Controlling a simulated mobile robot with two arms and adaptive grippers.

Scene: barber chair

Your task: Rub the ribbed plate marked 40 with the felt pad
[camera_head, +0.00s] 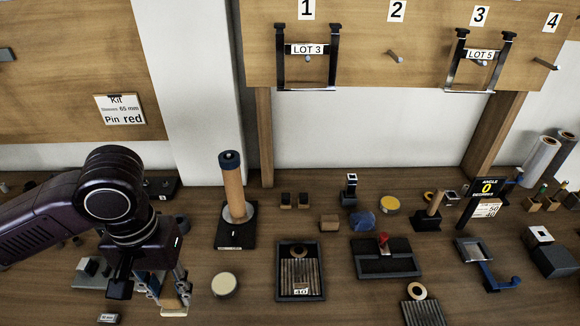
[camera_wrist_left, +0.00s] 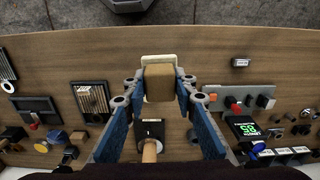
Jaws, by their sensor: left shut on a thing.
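The ribbed plate marked 40 (camera_head: 300,270) lies in a dark frame near the middle of the bench in the head view. It also shows in the left wrist view (camera_wrist_left: 93,100), left of my fingers. My left gripper (camera_head: 167,289) is left of this plate and apart from it. In the left wrist view my left gripper (camera_wrist_left: 157,88) is shut on a wooden block (camera_wrist_left: 158,84) with a cream layer at its far end, which looks like the felt pad (camera_wrist_left: 158,60). The pad's cream edge shows below my fingers in the head view (camera_head: 174,312). My right gripper is not in view.
A pale round disc (camera_head: 225,284) lies between my gripper and the plate. A wooden post (camera_head: 233,190) stands on a black base behind. A dark tray with a red knob (camera_head: 384,243) is right of the plate. Another ribbed plate (camera_head: 424,312) lies at the front right.

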